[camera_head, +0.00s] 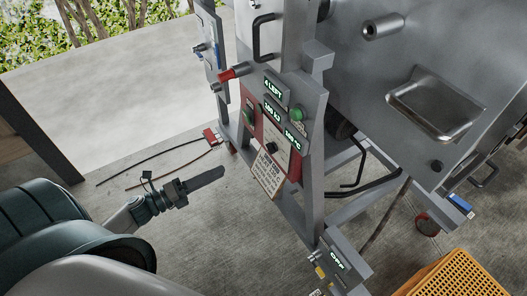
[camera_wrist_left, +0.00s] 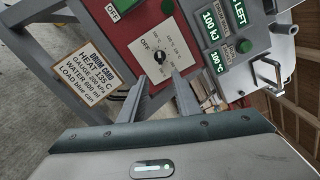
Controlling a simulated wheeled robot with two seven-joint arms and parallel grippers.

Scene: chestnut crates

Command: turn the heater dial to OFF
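The heater dial (camera_wrist_left: 159,57) is a small black knob on a white scale plate marked OFF and with numbers, set in a red panel. Its pointer direction is too small to tell. In the head view the dial (camera_head: 271,147) sits low on the red panel. My left gripper (camera_head: 222,171) is left of the panel and apart from it. In the left wrist view its two fingers (camera_wrist_left: 158,76) are spread with nothing between them, pointing toward the dial plate from below. My right gripper is in neither view.
Green displays (camera_head: 273,88) read 4 LEFT, 100 kJ and 100 °C, beside a green button (camera_head: 296,115). A DRUM CARD (camera_wrist_left: 86,80) hangs beside the panel. A box with an OFF display (camera_head: 337,259) stands low in front. A yellow crate (camera_head: 455,278) is at lower right.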

